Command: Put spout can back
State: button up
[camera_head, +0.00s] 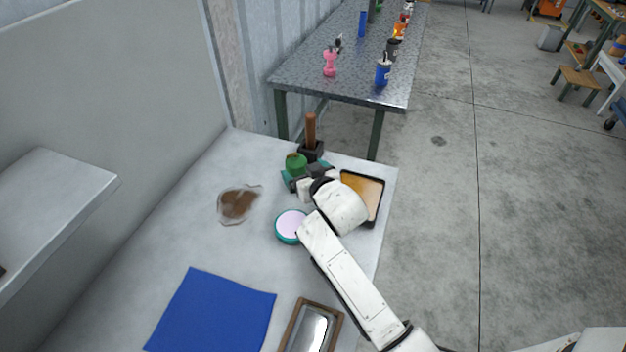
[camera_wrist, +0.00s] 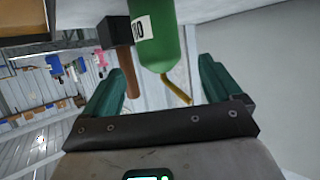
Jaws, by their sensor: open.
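The spout can is green. In the head view the can (camera_head: 296,162) is at the far end of the near table, partly hidden by my gripper. In the wrist view the can (camera_wrist: 157,35) shows upside down, with a white label and a thin yellow-brown spout. My gripper (camera_head: 304,176) has teal fingers, spread apart around the can's near side. In the wrist view my gripper (camera_wrist: 162,66) is open, with the spout end of the can between the fingertips and a visible gap to each finger. Neither finger appears to touch the can.
A wooden-handled mallet (camera_head: 310,130) stands just behind the can. A dark tray with orange contents (camera_head: 374,190) lies right of my gripper. A round teal tin (camera_head: 291,227), a brown spill (camera_head: 237,204), a blue cloth (camera_head: 213,311) and a wood-framed tray (camera_head: 334,318) lie nearer.

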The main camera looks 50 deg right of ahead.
jog(key=v, duration=0.5)
jog(key=shift+s+a+r+b, duration=0.1)
jog(key=shift+s+r+b, duration=0.1)
jog(key=shift+s+b, duration=0.1)
